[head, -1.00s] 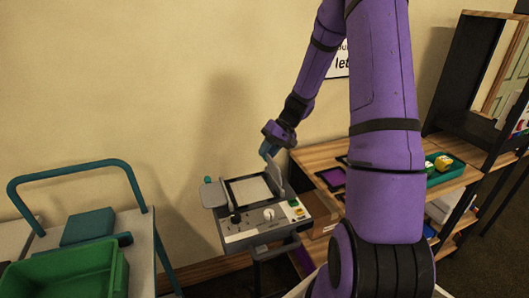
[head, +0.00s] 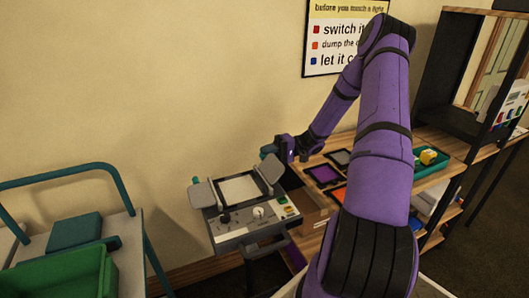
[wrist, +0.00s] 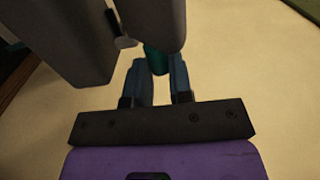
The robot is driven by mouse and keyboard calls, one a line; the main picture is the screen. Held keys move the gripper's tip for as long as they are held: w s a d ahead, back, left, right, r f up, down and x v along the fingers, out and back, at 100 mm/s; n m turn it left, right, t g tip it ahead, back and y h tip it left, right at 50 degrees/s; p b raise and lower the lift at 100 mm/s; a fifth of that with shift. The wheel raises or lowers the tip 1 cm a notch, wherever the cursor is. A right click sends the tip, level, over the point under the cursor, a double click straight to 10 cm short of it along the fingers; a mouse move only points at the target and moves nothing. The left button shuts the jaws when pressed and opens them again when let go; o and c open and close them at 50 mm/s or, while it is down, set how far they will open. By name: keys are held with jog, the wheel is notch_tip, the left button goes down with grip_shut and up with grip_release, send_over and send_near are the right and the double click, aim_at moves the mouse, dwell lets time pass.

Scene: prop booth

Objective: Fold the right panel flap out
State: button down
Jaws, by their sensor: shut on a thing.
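The right panel flap (head: 269,169) is a grey plate on the right side of the control panel (head: 232,221). It leans outward to the right, between upright and flat. My gripper (head: 268,151) is at the flap's upper end. In the wrist view its blue fingers (wrist: 156,78) are closed around a teal tab (wrist: 156,60) beside a grey plate. The tab's end between the fingers is partly hidden. The left flap (head: 202,194) is folded out to the left, with a small teal tab at its back.
A wooden bench (head: 440,147) with framed coloured panels and a green tray (head: 431,169) stands to the right. A trolley with a green bin (head: 62,277) stands at the left. A sign (head: 325,47) hangs on the wall. My arm hides part of the bench.

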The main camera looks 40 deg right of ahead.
jog(key=shift+s+d+f+t+y, duration=0.1)
jog(key=shift+d+f+t+y, duration=0.1)
jog(key=shift+f+y, duration=0.45)
jog(key=shift+d+f+t+y, duration=0.1)
jog(key=shift+f+t+y, duration=0.1)
jog(key=shift+y, duration=0.85)
jog(key=c, duration=1)
grip_release()
